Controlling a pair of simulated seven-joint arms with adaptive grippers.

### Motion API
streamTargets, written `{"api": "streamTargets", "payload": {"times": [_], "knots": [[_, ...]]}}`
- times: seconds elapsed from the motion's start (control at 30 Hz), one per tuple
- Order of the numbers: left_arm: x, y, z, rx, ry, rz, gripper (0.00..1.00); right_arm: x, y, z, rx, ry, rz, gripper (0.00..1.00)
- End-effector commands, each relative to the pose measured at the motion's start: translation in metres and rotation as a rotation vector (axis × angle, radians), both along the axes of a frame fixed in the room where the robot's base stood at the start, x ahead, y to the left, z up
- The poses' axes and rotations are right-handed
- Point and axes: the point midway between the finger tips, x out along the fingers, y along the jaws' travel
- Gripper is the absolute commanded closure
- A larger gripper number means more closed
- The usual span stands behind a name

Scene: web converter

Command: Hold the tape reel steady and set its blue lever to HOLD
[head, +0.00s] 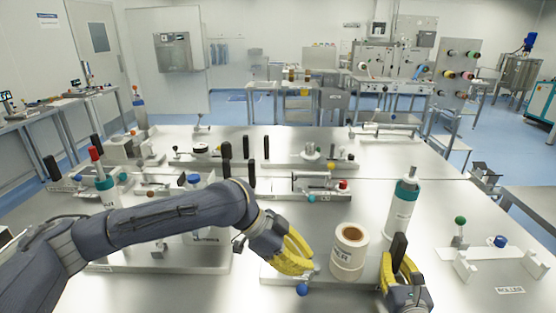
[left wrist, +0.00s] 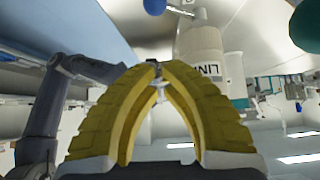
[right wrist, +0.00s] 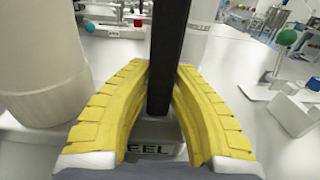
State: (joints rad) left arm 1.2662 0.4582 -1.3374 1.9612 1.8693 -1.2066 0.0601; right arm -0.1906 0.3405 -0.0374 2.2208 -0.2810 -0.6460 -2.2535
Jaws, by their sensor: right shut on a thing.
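The tape reel (head: 349,252) is a white cylinder with a brown core, upright on a pale base plate. It also shows in the left wrist view (left wrist: 203,42), with part of its lettering. The blue ball of the lever (head: 302,290) is at the front left of the reel; it shows at the top edge of the left wrist view (left wrist: 155,5). My left gripper (head: 312,268) is just left of the reel, its fingertips together, close to the blue ball but apart from it. My right gripper (right wrist: 164,72) is shut on an upright black handle (right wrist: 166,50) beside the reel. The HOLD mark cannot be made out.
A white bottle with a teal cap (head: 403,205) stands behind the black handle. A white bracket with a green-knobbed lever (head: 460,221) is at the right. Several fixtures crowd the table's left and back. Bare table lies at the front right.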

Motion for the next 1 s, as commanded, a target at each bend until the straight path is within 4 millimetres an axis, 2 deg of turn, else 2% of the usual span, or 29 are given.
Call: {"api": "streamTargets", "payload": {"times": [0.03, 0.6, 0.63, 0.7, 0.8, 1.0], "knots": [[0.000, 0.000, 0.000, 0.000, 0.000, 0.000, 1.00, -0.001, -0.001, -0.007, -0.001, 0.015, -0.003, 1.00], [0.000, 0.000, 0.000, 0.000, 0.000, 0.000, 1.00, 0.000, -0.001, 0.003, -0.001, 0.006, -0.003, 1.00], [0.000, 0.000, 0.000, 0.000, 0.000, 0.000, 1.00, 0.000, -0.001, 0.003, -0.001, 0.005, -0.003, 0.76], [0.000, 0.000, 0.000, 0.000, 0.000, 0.000, 1.00, 0.000, -0.001, 0.003, -0.001, 0.004, -0.003, 0.67], [0.000, 0.000, 0.000, 0.000, 0.000, 0.000, 1.00, 0.000, -0.001, 0.004, -0.002, 0.003, -0.002, 0.57], [0.000, 0.000, 0.000, 0.000, 0.000, 0.000, 1.00, 0.000, -0.001, 0.004, -0.001, 0.002, -0.002, 0.57]]}}
